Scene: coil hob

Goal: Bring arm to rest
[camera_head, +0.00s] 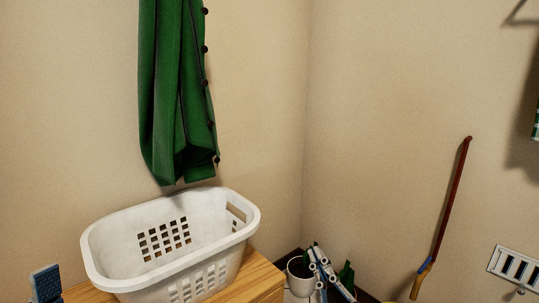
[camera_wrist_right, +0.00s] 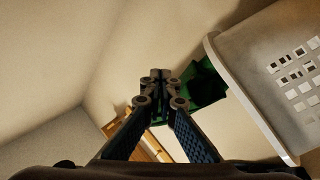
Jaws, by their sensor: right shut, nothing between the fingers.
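My right gripper (camera_head: 318,262) shows at the bottom of the head view, right of the white basket, with its joints partly in front of a white pot. It is shut and empty. In the right wrist view its fingers (camera_wrist_right: 160,78) meet at the middle, with nothing between them. A blue textured part (camera_head: 45,283) at the lower left corner of the head view looks like a finger of my left gripper. The rest of that gripper is cut off, so its opening cannot be told.
The white laundry basket (camera_head: 250,218) stands on a wooden cabinet (camera_head: 262,278), below a hanging green garment (camera_head: 178,95). The basket's rim (camera_wrist_right: 245,100) is close on the right in the wrist view. A white pot (camera_head: 297,283) and a red-brown stick (camera_head: 452,200) are to the right.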

